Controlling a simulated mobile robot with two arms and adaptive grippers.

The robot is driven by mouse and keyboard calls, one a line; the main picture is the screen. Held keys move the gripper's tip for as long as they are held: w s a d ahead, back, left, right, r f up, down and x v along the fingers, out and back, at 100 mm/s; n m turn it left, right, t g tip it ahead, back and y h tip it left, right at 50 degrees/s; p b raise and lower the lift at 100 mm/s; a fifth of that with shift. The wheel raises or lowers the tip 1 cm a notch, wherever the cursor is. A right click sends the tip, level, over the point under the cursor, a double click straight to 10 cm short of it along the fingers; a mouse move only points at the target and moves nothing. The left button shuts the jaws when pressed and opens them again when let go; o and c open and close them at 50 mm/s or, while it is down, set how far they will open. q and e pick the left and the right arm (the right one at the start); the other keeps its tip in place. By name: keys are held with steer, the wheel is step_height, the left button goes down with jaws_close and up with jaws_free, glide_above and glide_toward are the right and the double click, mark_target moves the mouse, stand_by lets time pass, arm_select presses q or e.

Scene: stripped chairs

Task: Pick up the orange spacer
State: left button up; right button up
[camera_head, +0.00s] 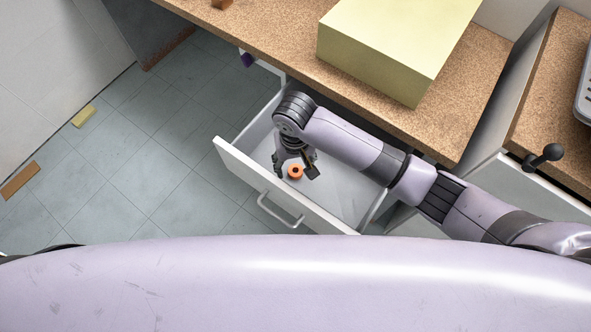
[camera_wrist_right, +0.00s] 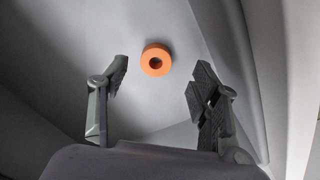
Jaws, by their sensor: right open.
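The orange spacer (camera_head: 295,172) is a small ring with a dark hole, lying on the floor of the open white drawer (camera_head: 240,166). In the right wrist view the spacer (camera_wrist_right: 156,60) shows beyond the fingertips, between the lines of the two fingers. My right gripper (camera_head: 296,170) reaches down into the drawer over the spacer. In the wrist view the right gripper (camera_wrist_right: 158,85) is open, its fingers apart and nothing between them. I cannot tell its exact height above the spacer. My left gripper is in neither view.
The drawer's front panel and handle (camera_head: 280,209) face me. The cork-coloured countertop (camera_head: 285,50) overhangs the drawer's back, with a large yellow box (camera_head: 385,50) on it. A yellow block (camera_head: 83,116) and a brown piece (camera_head: 19,180) lie on the tiled floor at left.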

mark_target(296, 169)
steer(key=shift+w+d+f, duration=0.1)
steer(key=shift+w+f, duration=0.15)
steer(key=shift+f, duration=1.1)
steer(key=shift+w+f, duration=0.2)
steer(key=shift+f, duration=1.15)
steer(key=shift+c, duration=0.2)
steer(key=c, duration=1)
